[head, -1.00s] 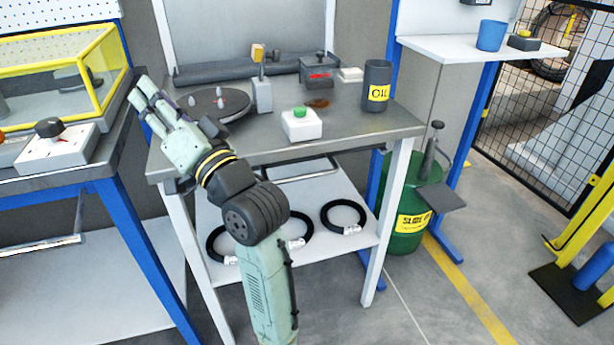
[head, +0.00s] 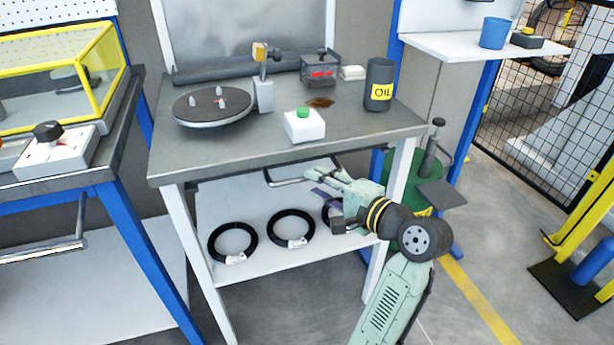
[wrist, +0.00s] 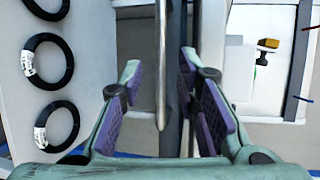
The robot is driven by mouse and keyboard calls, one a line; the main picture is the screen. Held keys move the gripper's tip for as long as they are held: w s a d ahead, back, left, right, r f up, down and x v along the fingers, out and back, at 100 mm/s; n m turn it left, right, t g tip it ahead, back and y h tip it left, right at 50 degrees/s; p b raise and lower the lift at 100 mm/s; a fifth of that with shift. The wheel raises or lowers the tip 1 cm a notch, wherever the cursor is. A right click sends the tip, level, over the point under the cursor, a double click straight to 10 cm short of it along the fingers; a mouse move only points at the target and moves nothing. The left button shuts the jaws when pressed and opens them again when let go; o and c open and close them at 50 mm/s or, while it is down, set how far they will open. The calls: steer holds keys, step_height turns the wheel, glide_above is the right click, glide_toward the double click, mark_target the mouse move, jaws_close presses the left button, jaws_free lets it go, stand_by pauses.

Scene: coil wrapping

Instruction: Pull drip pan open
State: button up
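The drip pan's handle appears to be the grey metal bar (head: 288,181) under the front edge of the workbench. The pan itself is hidden beneath the tabletop. My gripper (head: 322,182) is at the right end of this bar, just below the table edge. In the wrist view my gripper (wrist: 158,68) is open, with purple-padded fingers either side of the bar (wrist: 161,75). The bar runs lengthwise between the fingers, and neither finger visibly grips it.
The workbench (head: 190,160) carries a round turntable (head: 212,107), a white box with a green button (head: 304,125) and an oil can (head: 379,85). Black coils (head: 291,228) lie on the lower shelf. A green drum (head: 398,195) stands behind my arm. Floor in front is clear.

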steer(key=shift+x, duration=2.25)
steer(key=shift+c, duration=0.2)
jaws_close()
